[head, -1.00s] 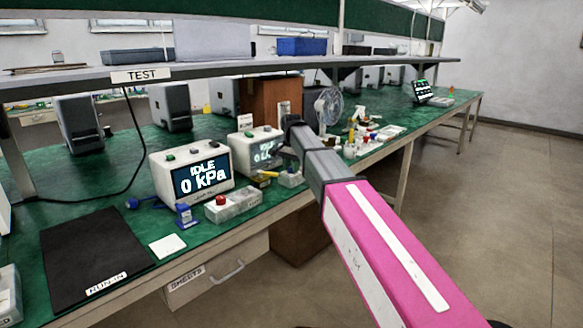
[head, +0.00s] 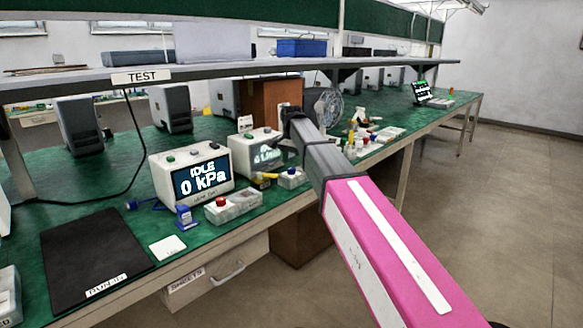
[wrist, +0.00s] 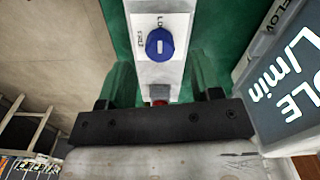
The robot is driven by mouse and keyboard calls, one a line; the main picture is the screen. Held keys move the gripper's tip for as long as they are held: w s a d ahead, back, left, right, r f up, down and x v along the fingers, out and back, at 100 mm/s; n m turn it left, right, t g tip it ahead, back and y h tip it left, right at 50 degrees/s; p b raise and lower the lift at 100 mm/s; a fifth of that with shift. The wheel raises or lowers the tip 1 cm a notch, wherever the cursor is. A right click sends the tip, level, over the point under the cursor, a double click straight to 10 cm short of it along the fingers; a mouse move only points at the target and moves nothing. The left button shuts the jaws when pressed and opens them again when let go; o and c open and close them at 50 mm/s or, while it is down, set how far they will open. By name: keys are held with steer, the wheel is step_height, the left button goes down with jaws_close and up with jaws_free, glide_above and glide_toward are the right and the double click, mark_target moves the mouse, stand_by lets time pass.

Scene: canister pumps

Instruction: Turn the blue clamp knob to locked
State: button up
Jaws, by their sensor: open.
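The blue clamp knob (wrist: 160,44) sits on a narrow white-and-grey block (wrist: 158,75) in the wrist view. A white mark on the knob runs up and down the picture; small labels stand above and left of it, too small to read surely. In the head view the block (head: 291,179) stands near the bench's front edge, with the knob small on top. My gripper (wrist: 161,75) is open, its fingers on either side of the block and apart from the knob. In the head view my arm largely hides the gripper.
A flow monitor (wrist: 292,95) is close on the right in the wrist view. A red button (wrist: 159,102) is partly hidden by my gripper's body.

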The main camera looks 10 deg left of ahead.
mark_target(292, 168)
step_height(292, 168, up, 7)
steer(key=shift+r, duration=0.15)
stand_by(0.4)
